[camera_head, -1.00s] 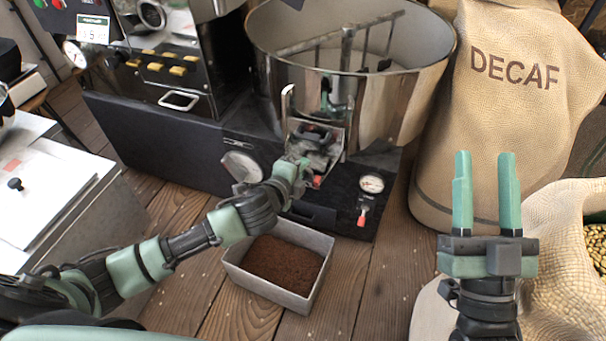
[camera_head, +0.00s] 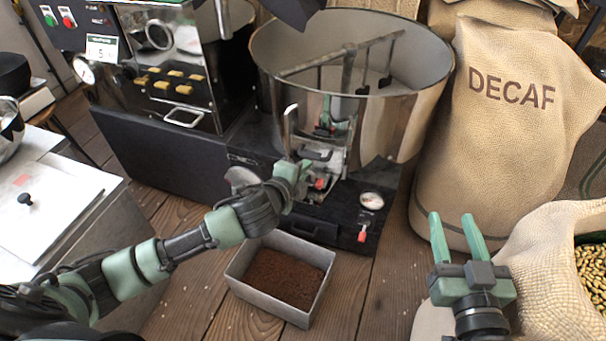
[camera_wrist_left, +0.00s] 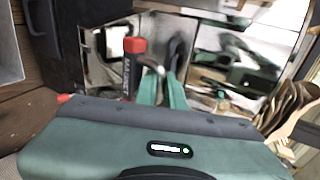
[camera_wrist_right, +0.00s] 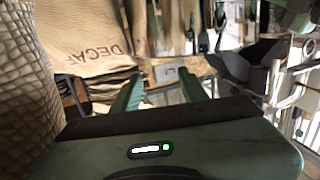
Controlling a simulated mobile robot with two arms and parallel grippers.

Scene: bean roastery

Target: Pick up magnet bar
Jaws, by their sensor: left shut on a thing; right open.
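The magnet bar (camera_wrist_left: 130,68), dark with a red end and lettering on its side, shows in the left wrist view beside my left fingers. In the head view only a red end (camera_head: 320,184) stands out, at the front of the steel drum's outlet. My left gripper (camera_head: 306,166) is at that outlet. In the left wrist view its fingers (camera_wrist_left: 161,88) are close together around a small metal piece by the bar; the grip itself is partly hidden. My right gripper (camera_head: 457,232) is open and empty, in front of the DECAF sack, and its spread fingers show in the right wrist view (camera_wrist_right: 160,92).
The steel drum (camera_head: 425,105) stands behind my left gripper on a dark base with a gauge (camera_head: 371,201) and red-tipped lever. A grey bin (camera_head: 262,292) of brown grounds sits below. The DECAF sack (camera_head: 510,150) and an open bean sack (camera_head: 550,240) stand right.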

